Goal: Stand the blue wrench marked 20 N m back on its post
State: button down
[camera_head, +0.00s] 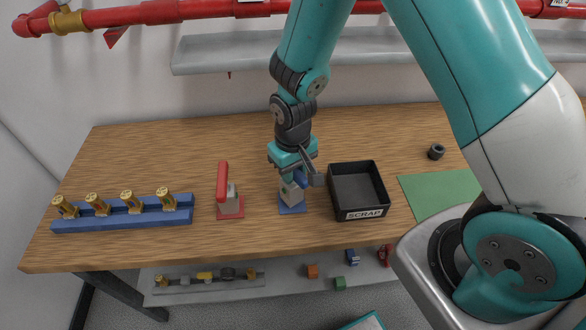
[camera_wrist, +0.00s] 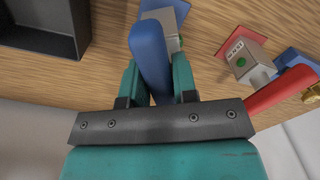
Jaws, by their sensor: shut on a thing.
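The blue wrench (camera_wrist: 150,55) is in my gripper, its blue handle between the two teal fingers (camera_wrist: 154,82) in the wrist view. In the head view the handle (camera_head: 301,180) shows just below my gripper (camera_head: 294,172), partly hidden by it. A pale grey block (camera_head: 291,194) with a green spot is under the handle, over a blue square plate (camera_head: 292,209) on the table. I cannot tell whether the block belongs to the wrench or the post, or whether the wrench is seated. The 20 N m marking is not readable.
A red-handled wrench (camera_head: 222,180) stands on a red plate (camera_head: 230,215) to the left. The black SCRAP tray (camera_head: 364,213) is close on the right. A blue rack (camera_head: 120,219) with several brass sprinkler valves is far left. A green mat (camera_head: 437,192) and black ring (camera_head: 436,152) lie right.

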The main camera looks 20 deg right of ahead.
jog(key=shift+f+b, duration=0.6)
jog(key=shift+f, duration=0.25)
jog(key=c, duration=0.8)
grip_release()
notch_tip(320, 180, up, 18)
jog(key=shift+f+b, duration=0.2)
jog(key=shift+b, duration=0.35)
jog(key=s+a+r+n+y, duration=0.1)
jog(key=s+r, duration=0.1)
jog(key=s, duration=0.4)
jog(key=s+a+r+n+y, duration=0.1)
jog(key=s+a+r+n, duration=0.1)
jog(key=s, duration=0.4)
jog(key=s+a+r+n+y, duration=0.1)
jog(key=s+r+n+y, duration=0.1)
jog(key=s, duration=0.4)
jog(key=shift+s+a+r, duration=0.1)
jog(key=shift+a+r, duration=0.25)
jog(key=shift+r, duration=0.5)
jog(key=shift+c, duration=0.5)
